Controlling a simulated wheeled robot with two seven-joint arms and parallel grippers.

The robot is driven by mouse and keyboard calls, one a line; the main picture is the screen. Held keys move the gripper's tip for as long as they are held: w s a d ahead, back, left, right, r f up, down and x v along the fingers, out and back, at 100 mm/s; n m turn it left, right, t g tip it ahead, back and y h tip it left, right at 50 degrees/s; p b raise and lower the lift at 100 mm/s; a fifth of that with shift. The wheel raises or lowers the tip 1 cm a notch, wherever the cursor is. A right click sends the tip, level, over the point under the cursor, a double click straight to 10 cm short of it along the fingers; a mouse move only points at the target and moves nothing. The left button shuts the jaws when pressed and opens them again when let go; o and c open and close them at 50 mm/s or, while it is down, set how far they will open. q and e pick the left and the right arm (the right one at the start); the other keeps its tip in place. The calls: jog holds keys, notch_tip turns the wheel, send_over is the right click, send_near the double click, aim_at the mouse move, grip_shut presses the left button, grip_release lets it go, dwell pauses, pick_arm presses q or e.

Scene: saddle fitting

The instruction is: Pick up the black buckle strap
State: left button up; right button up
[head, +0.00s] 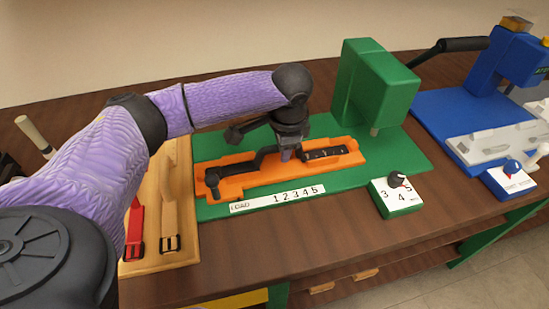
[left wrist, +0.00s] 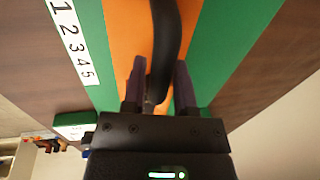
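The black buckle strap (head: 241,168) lies along the orange fixture (head: 240,187) on the green press base. Its dark buckle end is at the fixture's left, and a dark piece with small marks lies to the right of my gripper. My left gripper (head: 287,154) points down over the middle of the fixture. In the left wrist view, the left gripper (left wrist: 160,88) has its fingers apart with the black strap (left wrist: 167,40) between them. I see a gap beside the strap at the right finger. Contact at the left finger is unclear. My right gripper is out of view.
A wooden tray (head: 182,235) at the left holds a red strap (head: 134,228) and a tan strap (head: 170,205). The green press head (head: 375,85) stands behind right, with a numbered dial (head: 396,195) in front. A blue press (head: 470,110) is further right.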

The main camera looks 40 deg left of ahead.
pick_arm(q)
grip_shut()
